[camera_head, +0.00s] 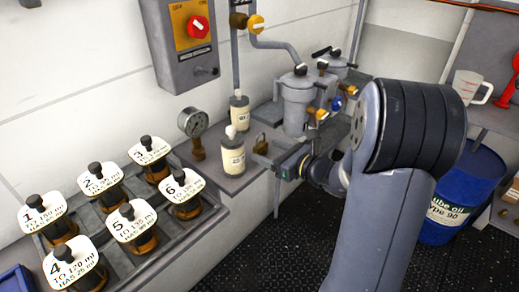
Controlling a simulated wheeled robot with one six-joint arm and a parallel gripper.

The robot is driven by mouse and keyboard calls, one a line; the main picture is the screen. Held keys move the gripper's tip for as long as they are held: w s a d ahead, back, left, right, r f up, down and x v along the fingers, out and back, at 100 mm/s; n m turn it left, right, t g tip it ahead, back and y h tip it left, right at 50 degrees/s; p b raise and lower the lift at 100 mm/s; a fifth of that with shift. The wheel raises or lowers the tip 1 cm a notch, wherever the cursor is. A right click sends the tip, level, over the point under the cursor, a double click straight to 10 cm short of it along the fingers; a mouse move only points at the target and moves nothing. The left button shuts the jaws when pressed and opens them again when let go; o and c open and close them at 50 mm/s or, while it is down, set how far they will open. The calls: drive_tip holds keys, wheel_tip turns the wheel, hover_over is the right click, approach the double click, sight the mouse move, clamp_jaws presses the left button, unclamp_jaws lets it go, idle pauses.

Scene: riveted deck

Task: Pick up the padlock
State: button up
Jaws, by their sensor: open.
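A small brass padlock (261,145) stands on the grey ledge (232,183), just right of a white-labelled bottle. My gripper (276,160) reaches in from the right, low over the ledge, with its fingers pointing left toward the padlock. The gripper is open and sits close to the padlock's right and front side. I cannot tell whether a finger touches it. The far finger is hard to make out, and my arm hides part of the ledge to the right.
Two labelled bottles (232,155) and a pressure gauge (192,124) stand left of the padlock. Grey filter housings (297,100) with valves stand behind it. A rack of several numbered sample bottles (131,232) is at front left. A blue drum (462,195) stands at right.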

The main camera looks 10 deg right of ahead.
sight(260, 144)
drive_tip(key=shift+x, duration=0.85)
drive_tip(key=shift+w+a+f, duration=0.1)
drive_tip(key=shift+w+a, duration=0.05)
drive_tip(key=shift+w, duration=0.35)
drive_tip(key=shift+c, duration=0.5)
